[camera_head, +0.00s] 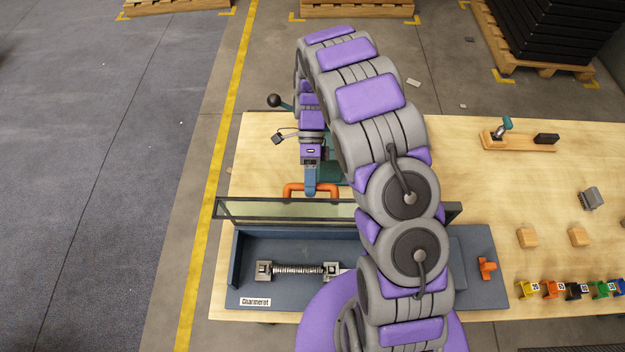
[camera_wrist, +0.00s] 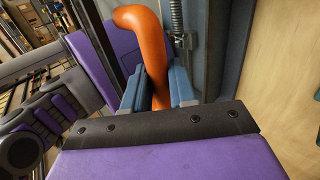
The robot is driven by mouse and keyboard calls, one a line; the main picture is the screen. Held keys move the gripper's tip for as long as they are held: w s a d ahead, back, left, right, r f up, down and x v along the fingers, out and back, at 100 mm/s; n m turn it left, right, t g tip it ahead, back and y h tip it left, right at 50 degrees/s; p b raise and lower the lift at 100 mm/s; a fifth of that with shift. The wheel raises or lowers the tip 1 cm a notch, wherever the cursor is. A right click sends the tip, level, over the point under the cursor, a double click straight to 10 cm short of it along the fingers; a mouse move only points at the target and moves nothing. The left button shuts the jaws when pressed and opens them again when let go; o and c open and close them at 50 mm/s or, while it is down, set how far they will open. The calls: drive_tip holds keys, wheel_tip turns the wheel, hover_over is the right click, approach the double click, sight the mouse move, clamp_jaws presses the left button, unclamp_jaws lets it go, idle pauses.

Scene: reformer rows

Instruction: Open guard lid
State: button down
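The guard lid (camera_head: 255,210) is a clear panel in a dark frame over a blue-grey machine base (camera_head: 237,262). It stands raised at a steep tilt, seen almost edge-on, with the base's interior uncovered in front. Its orange handle (camera_head: 289,188) is at the far side of the panel. My gripper (camera_head: 311,190) is at that handle. In the wrist view, the blue fingers of my gripper (camera_wrist: 158,92) lie close on both sides of the orange handle (camera_wrist: 143,25) and are shut on it. My arm hides the lid's right part.
A spring on a shaft (camera_head: 297,269) lies inside the base. An orange knob (camera_head: 487,268) is on its right. Pallets stand behind.

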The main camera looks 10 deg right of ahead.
drive_tip(key=shift+f, duration=0.6)
drive_tip(key=c, duration=1.3)
unclamp_jaws()
drive_tip(key=shift+s, duration=0.1)
drive_tip(key=o, duration=0.3)
drive_tip(key=shift+w+a, duration=0.25)
drive_tip(key=shift+w, duration=0.1)
drive_tip(key=shift+o, duration=0.2)
drive_tip(key=shift+a+r, duration=0.15)
drive_tip(key=p+v, duration=0.4)
drive_tip(key=v, duration=0.8)
drive_tip(key=shift+p, duration=0.35)
drive_tip(key=shift+a, duration=0.15)
